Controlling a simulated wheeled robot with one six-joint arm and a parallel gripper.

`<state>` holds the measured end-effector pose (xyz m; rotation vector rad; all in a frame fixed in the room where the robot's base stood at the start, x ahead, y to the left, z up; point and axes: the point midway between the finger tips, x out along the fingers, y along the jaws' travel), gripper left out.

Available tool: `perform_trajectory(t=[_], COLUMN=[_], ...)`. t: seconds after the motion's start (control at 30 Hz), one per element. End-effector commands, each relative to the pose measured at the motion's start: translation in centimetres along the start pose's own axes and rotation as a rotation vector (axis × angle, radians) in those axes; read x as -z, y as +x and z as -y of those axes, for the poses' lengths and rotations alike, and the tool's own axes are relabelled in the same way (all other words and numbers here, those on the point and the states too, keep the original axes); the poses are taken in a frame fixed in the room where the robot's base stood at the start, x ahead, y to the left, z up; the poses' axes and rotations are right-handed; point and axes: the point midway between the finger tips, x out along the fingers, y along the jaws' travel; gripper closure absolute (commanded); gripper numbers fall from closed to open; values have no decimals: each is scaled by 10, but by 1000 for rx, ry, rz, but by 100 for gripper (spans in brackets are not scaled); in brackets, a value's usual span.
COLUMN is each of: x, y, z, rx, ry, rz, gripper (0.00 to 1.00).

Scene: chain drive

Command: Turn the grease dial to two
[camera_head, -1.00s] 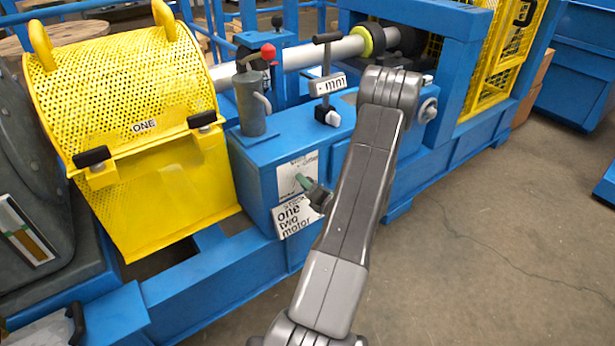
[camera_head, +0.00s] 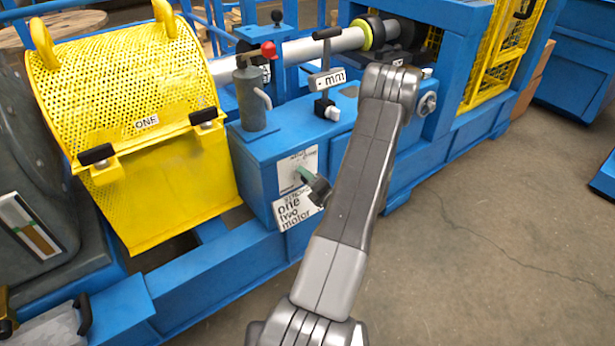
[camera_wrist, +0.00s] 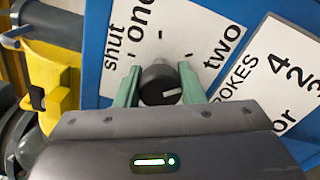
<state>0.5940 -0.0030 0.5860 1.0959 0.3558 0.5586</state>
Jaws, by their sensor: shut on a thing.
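The grease dial (camera_wrist: 158,84) is a round black knob with a white mark, on a white plate (camera_wrist: 168,52) lettered shut, one and two. In the wrist view its white mark points to the right, slightly upward. My gripper (camera_wrist: 160,86) has its two green fingers at the left and right of the knob and is shut on it. In the head view my gripper (camera_head: 303,175) reaches the plate (camera_head: 291,166) on the front of the blue box, and the knob is hidden there.
The grey grease pump (camera_head: 250,102) with a red handle stands on the blue box (camera_head: 262,153). A black T-handle (camera_head: 326,62) stands behind my arm. The yellow mesh guard (camera_head: 120,85) is at left. Open floor (camera_head: 480,235) lies right.

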Motion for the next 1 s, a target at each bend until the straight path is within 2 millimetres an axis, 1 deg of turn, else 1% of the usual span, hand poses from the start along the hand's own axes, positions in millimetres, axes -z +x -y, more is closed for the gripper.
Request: perform_trajectory(t=[0.1,0.13,0.2,0.23,0.5,0.63,0.77,1.0], x=[1,1,1,1,0,0,-1,-2], y=[-1,-1,-1,0,-1,-10,-32,-85], z=[1,1,1,1,0,0,0,0], rx=[2,2,2,2,1,2,4,4], ry=[1,1,1,1,0,0,3,3], rz=[-1,-1,-1,-1,0,1,3,5], gripper=[88,59,45,43,43,43,43,43])
